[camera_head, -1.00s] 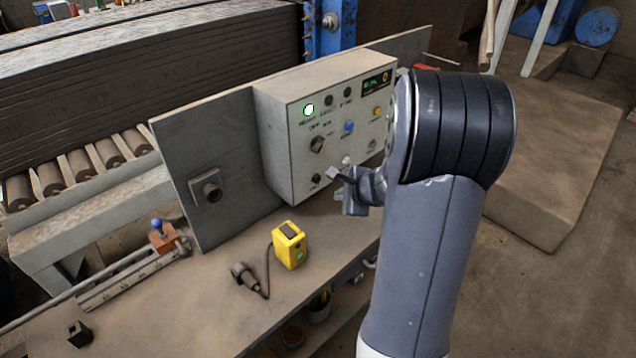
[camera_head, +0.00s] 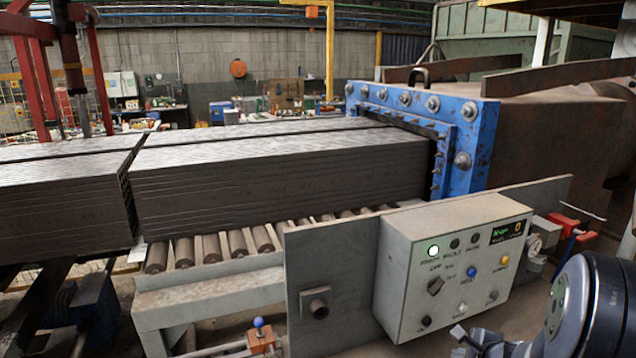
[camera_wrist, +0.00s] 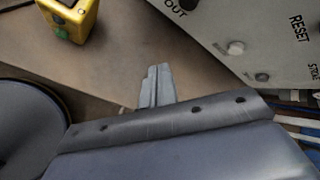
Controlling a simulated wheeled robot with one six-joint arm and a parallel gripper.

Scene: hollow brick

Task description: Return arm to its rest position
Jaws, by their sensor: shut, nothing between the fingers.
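My gripper (camera_wrist: 155,88) shows in the wrist view as narrow grey fingers lying together, with nothing between them. It is over the tan bench top (camera_wrist: 105,75), in front of the control box. In the head view, my arm's dark joint is at the lower right corner, and only a grey part by the gripper (camera_head: 478,343) shows at the bottom edge. The control box (camera_head: 398,270) has a lit green lamp, a small display, knobs and coloured buttons. The wrist view shows a corner of its panel (camera_wrist: 275,40).
A yellow box (camera_wrist: 68,18) with a green button stands on the bench in the wrist view. A grey plate (camera_head: 335,240) stands behind the control box. Stacked dark clay slabs (camera_head: 280,170) lie on rollers before a blue extruder frame (camera_head: 470,150).

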